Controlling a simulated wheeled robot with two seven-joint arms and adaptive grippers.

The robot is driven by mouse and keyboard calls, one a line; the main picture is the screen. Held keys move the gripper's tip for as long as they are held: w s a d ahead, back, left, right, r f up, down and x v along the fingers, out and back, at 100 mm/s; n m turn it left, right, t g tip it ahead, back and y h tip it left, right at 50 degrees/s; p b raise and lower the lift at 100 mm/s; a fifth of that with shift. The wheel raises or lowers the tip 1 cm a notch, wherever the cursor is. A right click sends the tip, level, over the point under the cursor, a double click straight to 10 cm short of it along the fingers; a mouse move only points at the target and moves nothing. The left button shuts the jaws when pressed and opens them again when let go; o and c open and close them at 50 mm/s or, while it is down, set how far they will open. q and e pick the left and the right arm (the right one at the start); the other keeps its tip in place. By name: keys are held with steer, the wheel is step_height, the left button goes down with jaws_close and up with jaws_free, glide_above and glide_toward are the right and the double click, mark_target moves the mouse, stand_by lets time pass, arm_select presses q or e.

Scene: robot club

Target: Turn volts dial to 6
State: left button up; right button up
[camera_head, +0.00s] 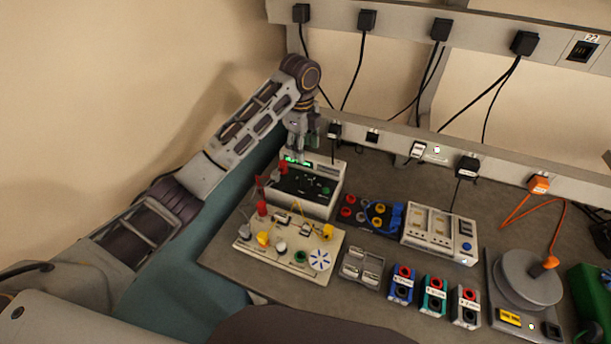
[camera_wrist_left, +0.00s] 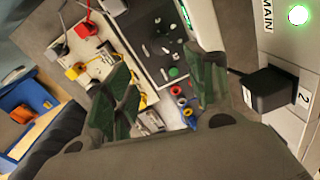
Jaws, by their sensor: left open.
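The power supply (camera_head: 318,204), a grey box with a black sloped panel and a lit green display (camera_head: 293,160), stands at the back left of the table. Small white marks and a green knob (camera_head: 325,191) show on its panel; I cannot read which control is the volts dial. My left gripper (camera_head: 299,155) is at the box's back left edge, over the display in the head view, and covers part of it. In the left wrist view its fingers (camera_wrist_left: 160,92) are apart with nothing held, and the black panel (camera_wrist_left: 160,45) shows beyond them. My right gripper is not in view.
A cream circuit board (camera_head: 290,262) with wires and knobs lies in front of the power supply. Red and yellow sockets (camera_head: 349,212), a white meter box (camera_head: 440,228) and several small colored blocks stand to the right. A wall rail (camera_head: 400,140) with plugs runs behind.

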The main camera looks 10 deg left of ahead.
mark_target(305, 179)
arm_select(q)
steer(key=shift+s, duration=0.1)
steer(key=f, duration=0.4)
steer(key=f+p, duration=0.1)
steer(key=f, duration=0.4)
steer(key=w+f, duration=0.1)
steer(key=f, duration=0.3)
steer(key=shift+d+f+p, duration=0.2)
steer(key=shift+f+p, duration=0.1)
steer(key=shift+f, duration=0.1)
steer(key=c, duration=1)
steer(key=shift+c, duration=0.2)
